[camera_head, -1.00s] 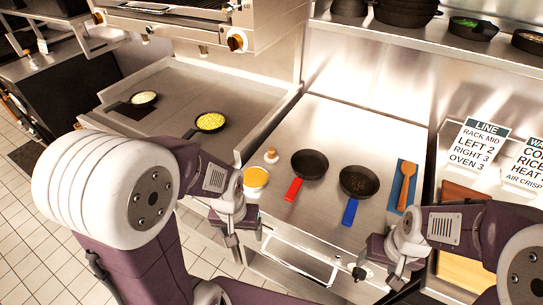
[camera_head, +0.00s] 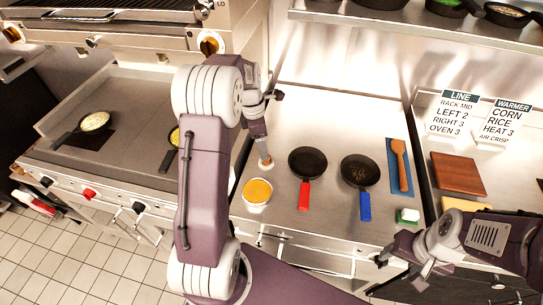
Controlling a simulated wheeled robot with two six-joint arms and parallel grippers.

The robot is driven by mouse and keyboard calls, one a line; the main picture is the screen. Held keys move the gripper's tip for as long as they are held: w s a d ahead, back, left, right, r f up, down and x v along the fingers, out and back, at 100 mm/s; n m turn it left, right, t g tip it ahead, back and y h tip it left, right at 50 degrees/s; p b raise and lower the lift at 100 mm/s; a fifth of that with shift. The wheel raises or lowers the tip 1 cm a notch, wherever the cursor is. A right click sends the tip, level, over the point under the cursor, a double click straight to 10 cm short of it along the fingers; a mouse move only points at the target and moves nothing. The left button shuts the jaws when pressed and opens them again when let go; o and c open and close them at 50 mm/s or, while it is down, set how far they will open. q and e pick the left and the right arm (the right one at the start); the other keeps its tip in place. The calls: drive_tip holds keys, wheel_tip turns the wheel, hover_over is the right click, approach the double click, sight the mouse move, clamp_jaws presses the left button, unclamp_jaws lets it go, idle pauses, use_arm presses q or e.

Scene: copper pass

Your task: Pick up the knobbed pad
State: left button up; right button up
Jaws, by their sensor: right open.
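My left arm reaches up over the counter's left side. My right gripper (camera_head: 398,270) is open and empty at the counter's front edge, lower right.
A red-handled pan (camera_head: 307,162) and a blue-handled pan (camera_head: 357,172) lie to the right.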

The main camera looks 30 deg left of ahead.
use_arm(q)
drive_tip(key=shift+s+d+r, duration=0.1)
drive_tip(key=shift+d, duration=0.15)
wheel_tip(320, 180, down, 3)
drive_tip(key=shift+f, duration=0.2)
drive_tip(key=shift+w+a+f, duration=0.1)
drive_tip(key=shift+w+f, duration=0.1)
drive_tip(key=shift+f, duration=0.1)
drive_tip(key=f, duration=0.2)
drive_tip(key=d+f, duration=0.1)
drive_tip(key=f, duration=0.1)
drive_tip(key=shift+w+p, duration=0.2)
drive_tip(key=shift+p, duration=0.15)
drive_tip(key=shift+w+f, duration=0.15)
drive_tip(key=shift+f, duration=0.4)
drive_tip(key=shift+r, duration=0.1)
drive_tip(key=c, duration=1.4)
drive_tip(key=shift+r, duration=0.5)
drive_tip(key=shift+c, duration=0.2)
wheel_tip(320, 180, up, 3)
drive_tip(key=shift+a, duration=0.1)
drive_tip(key=w+d+r, duration=0.1)
drive_tip(key=d+r, duration=0.2)
drive_tip(key=d, duration=0.2)
drive_tip(key=w+d+r+b, duration=0.1)
drive_tip(key=d+r, duration=0.3)
drive_tip(key=d, duration=0.2)
drive_tip(key=shift+w+d, duration=0.25)
